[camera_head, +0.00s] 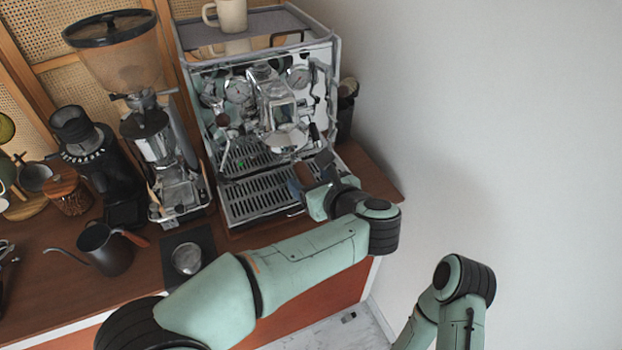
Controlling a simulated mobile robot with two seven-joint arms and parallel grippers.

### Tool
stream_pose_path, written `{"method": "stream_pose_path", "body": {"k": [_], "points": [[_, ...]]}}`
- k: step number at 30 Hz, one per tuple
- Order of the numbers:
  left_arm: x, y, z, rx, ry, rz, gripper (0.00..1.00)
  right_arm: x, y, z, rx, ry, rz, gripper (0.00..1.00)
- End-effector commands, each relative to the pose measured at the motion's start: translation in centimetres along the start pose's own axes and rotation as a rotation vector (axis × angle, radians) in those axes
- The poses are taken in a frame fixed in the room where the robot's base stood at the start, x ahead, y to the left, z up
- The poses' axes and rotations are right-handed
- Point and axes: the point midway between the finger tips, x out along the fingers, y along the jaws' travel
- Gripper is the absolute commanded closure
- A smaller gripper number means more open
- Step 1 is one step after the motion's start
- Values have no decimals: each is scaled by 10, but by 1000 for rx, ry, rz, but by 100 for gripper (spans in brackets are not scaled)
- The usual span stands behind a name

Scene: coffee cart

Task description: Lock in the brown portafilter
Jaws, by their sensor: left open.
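The chrome espresso machine (262,185) stands on the cart, with its group head (284,138) at the middle of its front. A brown part that looks like the portafilter's handle (304,173) points forward below the group head. The portafilter's basket is hard to make out, and I cannot tell whether it is seated in the group. My left gripper (311,177) is open at this brown handle, its fingers to either side in the picture; contact is unclear. My right arm shows at the lower right, but its gripper is out of view.
A grinder (155,140) with a large hopper stands left of the machine. A black kettle (104,250), a dark mat (204,240) with a metal piece and a wooden-lidded jar (66,192) are farther left. A cup (230,14) is on top. A wall (480,120) bounds the right.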

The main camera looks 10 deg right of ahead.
Motion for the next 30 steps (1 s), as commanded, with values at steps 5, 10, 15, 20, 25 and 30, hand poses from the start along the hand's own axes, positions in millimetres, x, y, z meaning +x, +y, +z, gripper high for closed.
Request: {"method": "stream_pose_path", "body": {"k": [5,10,15,20,25,30], "points": [[-33,-1,-1,-2,-1,-6,33,7,3,2,1,-3,1,9],[-73,-1,-1,-1,-2,-7,33,13,6,3,2,-6,2,9],[-105,0,0,-2,-3,-5,33,17,7,4,3,-8,3,9],[-123,0,1,-2,-3,-4,33,18,8,4,3,-8,3,9],[-128,0,1,-1,-3,-2,33,18,8,4,3,-8,3,9],[-128,0,1,-2,-3,-2,33,18,8,4,3,-8,3,9]]}}
